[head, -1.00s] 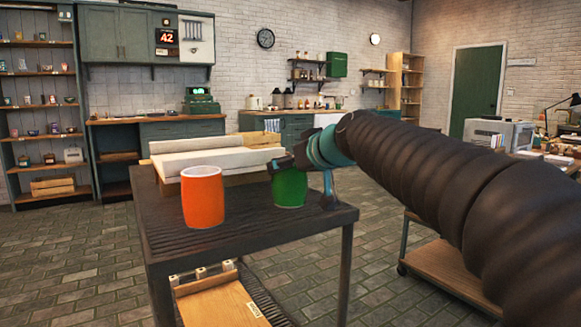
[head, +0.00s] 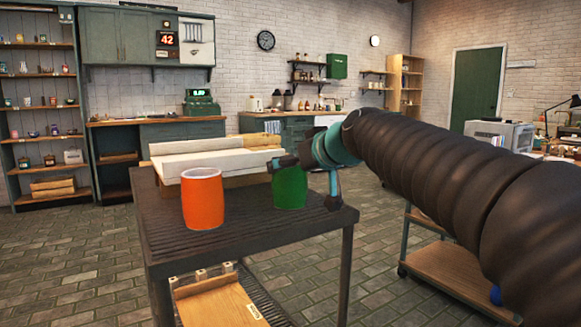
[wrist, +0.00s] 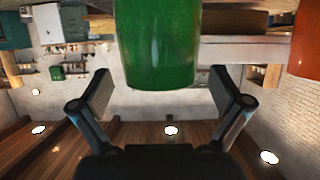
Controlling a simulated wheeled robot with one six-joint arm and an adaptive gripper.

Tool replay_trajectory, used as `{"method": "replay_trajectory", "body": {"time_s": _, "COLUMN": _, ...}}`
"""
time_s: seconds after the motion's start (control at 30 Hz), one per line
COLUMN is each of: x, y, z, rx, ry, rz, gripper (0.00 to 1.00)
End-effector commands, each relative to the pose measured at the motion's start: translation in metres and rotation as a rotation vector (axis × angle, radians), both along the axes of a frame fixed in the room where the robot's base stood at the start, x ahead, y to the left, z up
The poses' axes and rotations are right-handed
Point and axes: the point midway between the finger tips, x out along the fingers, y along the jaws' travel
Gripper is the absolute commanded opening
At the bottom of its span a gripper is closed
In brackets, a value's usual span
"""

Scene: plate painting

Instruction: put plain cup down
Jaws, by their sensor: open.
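A plain green cup (head: 290,188) stands upright on the dark table (head: 250,232), near its right side. An orange cup (head: 202,198) with a pale rim stands to its left on the same table. My gripper (head: 306,181) is open at the green cup, with one finger across its upper part and the other to its right. In the upside-down wrist view, the green cup (wrist: 158,40) shows between the spread fingers, with gaps on both sides. The orange cup (wrist: 303,45) is partly cut off at the edge there.
A wooden board (head: 218,302) rests on the shelf below. A wheeled wooden cart (head: 450,275) stands to the right. The tabletop's front strip is clear.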

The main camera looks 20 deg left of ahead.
Motion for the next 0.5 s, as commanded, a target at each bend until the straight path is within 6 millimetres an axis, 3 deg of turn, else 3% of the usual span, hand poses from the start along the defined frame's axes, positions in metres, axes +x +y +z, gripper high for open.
{"method": "replay_trajectory", "body": {"time_s": 0.3, "x": -0.039, "y": -0.046, "z": 0.025, "rx": 0.001, "ry": -0.003, "rz": -0.001, "gripper": 1.00}}
{"method": "replay_trajectory", "body": {"time_s": 0.5, "x": -0.056, "y": -0.065, "z": 0.035, "rx": 0.000, "ry": -0.001, "rz": -0.002, "gripper": 1.00}}
